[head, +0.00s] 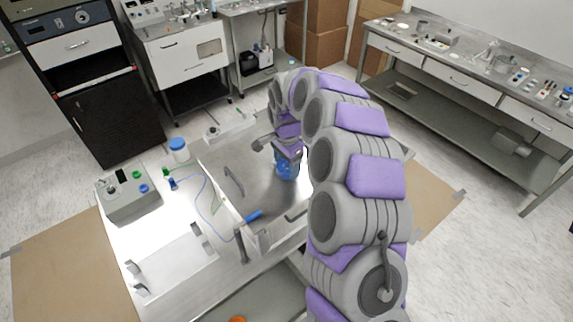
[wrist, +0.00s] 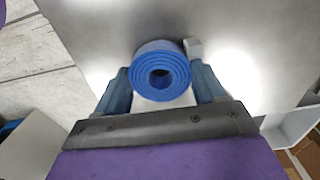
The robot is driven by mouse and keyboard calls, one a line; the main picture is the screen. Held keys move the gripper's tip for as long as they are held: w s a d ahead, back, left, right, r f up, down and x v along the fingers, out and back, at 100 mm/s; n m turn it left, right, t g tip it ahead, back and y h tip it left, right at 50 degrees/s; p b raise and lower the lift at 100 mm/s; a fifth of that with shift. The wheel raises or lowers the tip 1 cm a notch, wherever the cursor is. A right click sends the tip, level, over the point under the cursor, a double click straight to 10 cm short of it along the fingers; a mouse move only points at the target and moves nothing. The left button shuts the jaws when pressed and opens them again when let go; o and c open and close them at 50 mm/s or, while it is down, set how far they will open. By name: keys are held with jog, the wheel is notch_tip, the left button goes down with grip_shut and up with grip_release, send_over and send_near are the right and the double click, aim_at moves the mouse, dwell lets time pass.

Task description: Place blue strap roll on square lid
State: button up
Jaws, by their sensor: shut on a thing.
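The blue strap roll (head: 287,168) is a coiled blue band with a round hole. It shows end-on in the wrist view (wrist: 161,72), between the two fingers. My gripper (head: 286,151) is shut on it, one finger on each side (wrist: 161,85). The roll is over the shiny grey metal surface (head: 262,160), which appears to be the square lid. Bright glare lies on this surface. I cannot tell whether the roll touches it. My arm hides the right part of the surface in the head view.
A small pale block (wrist: 194,47) shows just beside the roll. Dark handles (head: 234,182) stand at the surface's left side. Left of it are a grey control box (head: 128,197), a blue-capped jar (head: 179,150) and a thin blue cord (head: 207,196). A handled plate (head: 172,268) lies front left.

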jog(key=shift+f, duration=0.4)
jog(key=shift+r, duration=0.1)
jog(key=o, duration=1.1)
